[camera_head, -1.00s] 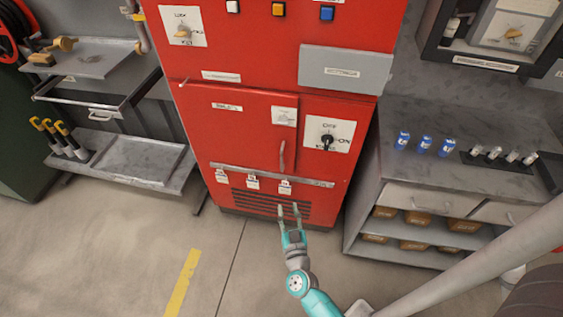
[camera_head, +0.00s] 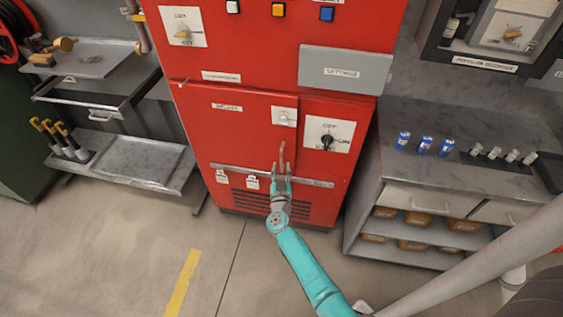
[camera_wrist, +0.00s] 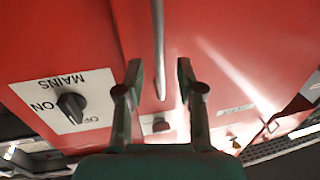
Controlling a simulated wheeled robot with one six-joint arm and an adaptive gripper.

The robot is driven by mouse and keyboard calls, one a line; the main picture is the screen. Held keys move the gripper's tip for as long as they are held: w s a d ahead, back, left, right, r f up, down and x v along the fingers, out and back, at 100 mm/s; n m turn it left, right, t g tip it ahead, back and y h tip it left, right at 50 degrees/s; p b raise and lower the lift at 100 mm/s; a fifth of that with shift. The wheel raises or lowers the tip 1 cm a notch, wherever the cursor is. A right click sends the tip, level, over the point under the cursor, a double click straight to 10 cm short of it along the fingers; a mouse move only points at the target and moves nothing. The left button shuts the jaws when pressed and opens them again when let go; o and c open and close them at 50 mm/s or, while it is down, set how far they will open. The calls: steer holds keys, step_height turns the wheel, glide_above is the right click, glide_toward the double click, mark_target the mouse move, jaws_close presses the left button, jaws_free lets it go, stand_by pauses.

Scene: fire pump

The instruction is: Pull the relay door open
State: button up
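The relay door (camera_head: 232,132) is a red panel on the front of the red cabinet, and it looks shut. Its upright metal handle (camera_head: 283,152) is near the door's right edge. In the wrist view, which is upside down, my gripper (camera_wrist: 159,75) is open. The handle (camera_wrist: 158,42) runs between its two fingers, with a gap on each side.
The mains switch (camera_head: 327,140) is right of the door. A metal rail (camera_head: 235,171) with hanging tags crosses below. A grey bench (camera_head: 465,170) stands right, and a shelf unit (camera_head: 140,158) left. The floor in front is clear.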

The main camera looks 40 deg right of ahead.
mark_target(282, 163)
steer(key=shift+x, duration=1.9)
jaws_close()
